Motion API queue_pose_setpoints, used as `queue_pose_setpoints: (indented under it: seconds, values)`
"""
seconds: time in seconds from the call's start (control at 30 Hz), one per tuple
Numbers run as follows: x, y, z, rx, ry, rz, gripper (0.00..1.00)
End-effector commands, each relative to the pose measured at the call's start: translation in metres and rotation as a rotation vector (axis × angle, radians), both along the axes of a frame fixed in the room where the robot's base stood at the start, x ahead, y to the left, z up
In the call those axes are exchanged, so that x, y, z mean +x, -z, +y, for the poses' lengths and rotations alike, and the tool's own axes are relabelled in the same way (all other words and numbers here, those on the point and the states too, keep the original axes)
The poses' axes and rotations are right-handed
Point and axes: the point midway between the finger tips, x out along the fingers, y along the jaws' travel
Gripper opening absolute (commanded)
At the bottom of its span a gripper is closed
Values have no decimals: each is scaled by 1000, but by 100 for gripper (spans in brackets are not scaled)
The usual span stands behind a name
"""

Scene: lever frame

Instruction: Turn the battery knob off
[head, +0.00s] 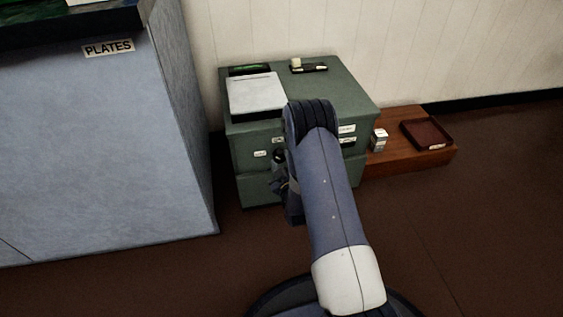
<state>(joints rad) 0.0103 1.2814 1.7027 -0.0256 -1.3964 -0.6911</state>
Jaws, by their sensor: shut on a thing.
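A green cabinet (340,85) stands against the wall, with small white labels on its front face. A small dark round knob (278,156) shows at that face, between a label at its left and my arm. My gripper (279,168) is at the front of the cabinet, at the knob, and is shut on it. The fingertips are small and dark in this view, and my arm hides part of the face. The words on the labels and the knob's setting are too small to read.
A white flat box (257,93) and small dark items lie on the cabinet top. At right, a low wooden platform (430,157) bears a red-brown tray (426,134) and a small white box (379,139). A grey-blue counter (100,150) marked PLATES stands at left. Floor is clear at right.

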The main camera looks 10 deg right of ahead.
Motion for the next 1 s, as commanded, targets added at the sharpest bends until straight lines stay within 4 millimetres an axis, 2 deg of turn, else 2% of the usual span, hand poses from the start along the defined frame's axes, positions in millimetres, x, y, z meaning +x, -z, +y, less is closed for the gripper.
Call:
queue_pose_setpoints:
  seconds: [0.6, 1.0]
  values:
    - [0, 0, 0, -541, 0, 1, 18]
    - [0, 0, 1, -711, -1, 1, 18]
